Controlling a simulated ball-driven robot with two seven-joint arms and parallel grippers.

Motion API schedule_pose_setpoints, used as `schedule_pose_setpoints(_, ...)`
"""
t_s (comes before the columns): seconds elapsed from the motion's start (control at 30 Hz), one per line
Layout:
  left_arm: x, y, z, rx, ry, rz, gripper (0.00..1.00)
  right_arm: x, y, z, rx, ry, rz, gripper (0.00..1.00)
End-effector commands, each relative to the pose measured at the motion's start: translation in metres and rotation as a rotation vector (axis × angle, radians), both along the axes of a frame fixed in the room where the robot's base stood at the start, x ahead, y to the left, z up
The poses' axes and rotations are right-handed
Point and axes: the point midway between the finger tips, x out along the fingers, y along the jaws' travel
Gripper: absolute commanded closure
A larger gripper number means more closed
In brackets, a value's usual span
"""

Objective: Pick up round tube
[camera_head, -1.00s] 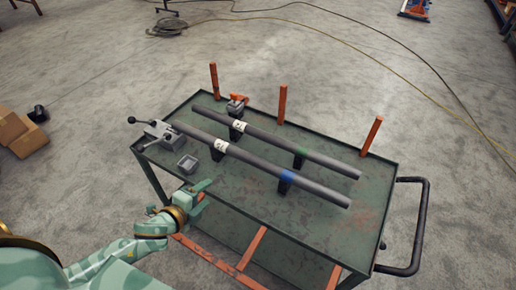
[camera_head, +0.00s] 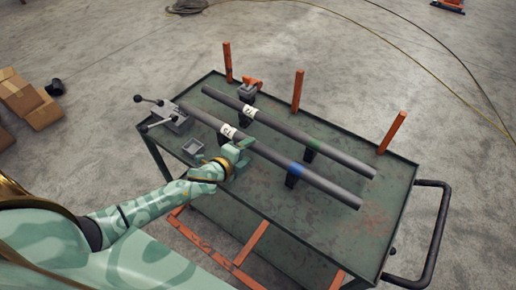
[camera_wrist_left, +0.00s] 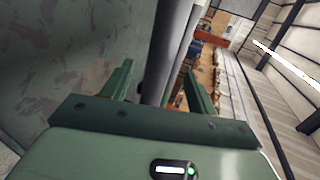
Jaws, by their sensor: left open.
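Two long grey round tubes lie side by side on black supports on a green cart. The near tube (camera_head: 325,184) has a white label and a blue band; the far tube (camera_head: 340,158) has a white label and a green band. My left gripper (camera_head: 240,152) is open at the near side of the near tube, close to its label. In the left wrist view, a grey tube (camera_wrist_left: 166,50) runs between the open fingers (camera_wrist_left: 158,72); the fingers do not close on it. Whether they touch it, I cannot tell. My right gripper is out of view.
The green cart top (camera_head: 345,228) has orange posts (camera_head: 298,91) along its back edge and a black handle (camera_head: 436,235) at right.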

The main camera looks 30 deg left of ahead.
Motion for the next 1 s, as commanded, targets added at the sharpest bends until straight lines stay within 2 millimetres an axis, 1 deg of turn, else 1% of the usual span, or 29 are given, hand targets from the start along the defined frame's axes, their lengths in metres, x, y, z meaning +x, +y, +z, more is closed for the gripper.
schedule_pose_setpoints(0.03,0.009,-0.001,-0.006,0.001,-0.001,0.0,0.42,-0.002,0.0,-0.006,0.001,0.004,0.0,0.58)
schedule_pose_setpoints(0.1,0.021,-0.002,-0.011,0.002,0.0,0.0,0.42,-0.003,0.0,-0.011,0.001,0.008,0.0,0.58)
schedule_pose_setpoints(0.2,0.032,-0.004,-0.016,0.001,0.001,0.001,0.42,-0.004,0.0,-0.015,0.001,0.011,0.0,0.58)
schedule_pose_setpoints(0.3,0.036,-0.005,-0.017,0.0,0.001,0.0,0.42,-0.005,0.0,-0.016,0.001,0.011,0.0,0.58)
schedule_pose_setpoints(0.47,0.036,-0.005,-0.015,0.0,0.001,0.0,0.42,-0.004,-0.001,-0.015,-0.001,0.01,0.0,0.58)
schedule_pose_setpoints(0.5,0.036,-0.005,-0.015,0.0,0.0,0.0,0.44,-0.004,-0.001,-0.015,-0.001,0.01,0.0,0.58)
schedule_pose_setpoints(0.57,0.036,-0.005,-0.015,0.0,0.0,0.0,0.61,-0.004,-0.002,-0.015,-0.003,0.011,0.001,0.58)
schedule_pose_setpoints(0.6,0.036,-0.005,-0.015,0.0,0.0,0.0,0.72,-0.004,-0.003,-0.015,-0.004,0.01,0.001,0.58)
schedule_pose_setpoints(0.67,0.036,-0.005,-0.015,0.0,0.001,0.0,0.89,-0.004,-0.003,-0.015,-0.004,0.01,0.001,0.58)
schedule_pose_setpoints(0.7,0.036,-0.005,-0.015,0.0,0.001,0.0,1.0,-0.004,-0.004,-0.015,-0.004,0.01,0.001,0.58)
schedule_pose_setpoints(1.0,0.037,-0.005,-0.013,0.0,-0.003,0.0,1.0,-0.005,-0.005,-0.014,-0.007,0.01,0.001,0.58)
